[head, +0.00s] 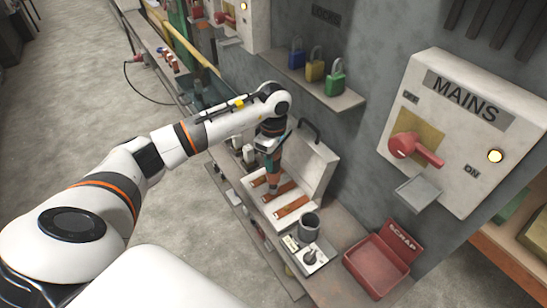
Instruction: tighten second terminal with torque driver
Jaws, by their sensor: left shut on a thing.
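My left gripper (269,143) points down over the workbench. It is shut on a teal and orange driver (273,172), which it holds roughly upright. The driver's lower end is over an open white box (314,165) with several copper-coloured terminal bars (291,206) in it. The tip is small and partly lost among the bars, so I cannot tell whether it touches a terminal screw or which one. My right gripper is out of view.
A grey cup (309,226) and a small device with a knob (313,258) stand in front of the box. A red SCRAP bin (374,268) is at the right. A MAINS panel with a red switch (415,149) and padlocks on a shelf (335,97) are on the wall.

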